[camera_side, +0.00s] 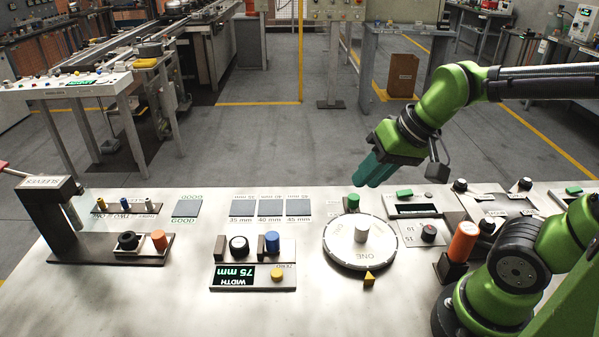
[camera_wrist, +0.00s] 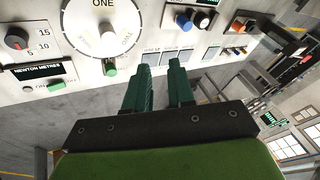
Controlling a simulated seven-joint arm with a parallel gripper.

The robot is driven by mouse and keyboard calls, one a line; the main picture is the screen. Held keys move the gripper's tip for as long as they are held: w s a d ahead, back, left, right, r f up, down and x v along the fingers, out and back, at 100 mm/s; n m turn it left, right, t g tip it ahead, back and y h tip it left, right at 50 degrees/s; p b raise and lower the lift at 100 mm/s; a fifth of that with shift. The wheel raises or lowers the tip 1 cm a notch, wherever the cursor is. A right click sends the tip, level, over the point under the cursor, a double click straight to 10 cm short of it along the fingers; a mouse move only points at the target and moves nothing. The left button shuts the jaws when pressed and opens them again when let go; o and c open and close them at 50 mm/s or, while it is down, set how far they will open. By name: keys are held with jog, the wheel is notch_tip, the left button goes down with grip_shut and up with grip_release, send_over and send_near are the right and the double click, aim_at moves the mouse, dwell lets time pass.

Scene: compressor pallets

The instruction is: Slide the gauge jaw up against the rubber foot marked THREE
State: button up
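The width gauge (camera_side: 254,283) stands left of the turntable in the side view; its display reads 75 mm. Its sliding jaw, a brown block with a blue knob (camera_side: 272,241), stands on the right side of the gauge. A black rubber foot with a pale top (camera_side: 238,246) sits between it and the left end block (camera_side: 219,248). A gap shows between foot and sliding jaw. No THREE marking is readable on the foot. The blue knob (camera_wrist: 184,21) and foot (camera_wrist: 203,20) also show in the wrist view. My gripper (camera_side: 369,178) is raised behind the turntable, its fingers (camera_wrist: 158,66) apart and empty.
The round turntable (camera_side: 340,248) carries a pale cylinder (camera_side: 361,232). A green button (camera_side: 353,203) stands behind it, an orange cylinder (camera_side: 463,242) to its right. A sleeve stand (camera_side: 48,215) is at left. The bench front by the gauge is clear.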

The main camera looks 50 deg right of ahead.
jog(key=w+f+m+g, duration=0.1)
jog(key=w+f+m, duration=0.1)
jog(key=w+d+f+m+g, duration=0.1)
jog(key=w+f+m, duration=0.1)
jog(key=w+m, duration=0.1)
jog(key=w+f+m+g+y, duration=0.1)
jog(key=w+f+m, duration=0.1)
jog(key=w+m, duration=0.1)
jog(key=shift+w+d, duration=0.15)
jog(key=shift+w, duration=0.05)
grip_shut()
jog(key=m+g+y, duration=0.1)
jog(key=m, duration=0.7)
send_near(288, 244)
jog(key=shift+s+d+f+m, duration=0.1)
jog(key=shift+f+m, duration=0.2)
jog(key=shift+f, duration=0.6)
jog(key=shift+w+a, duration=0.2)
jog(key=shift+a, duration=0.4)
jog(key=shift+w+a, duration=0.2)
jog(key=shift+a, duration=0.4)
jog(key=shift+w+a, duration=0.3)
jog(key=shift+a, duration=0.45)
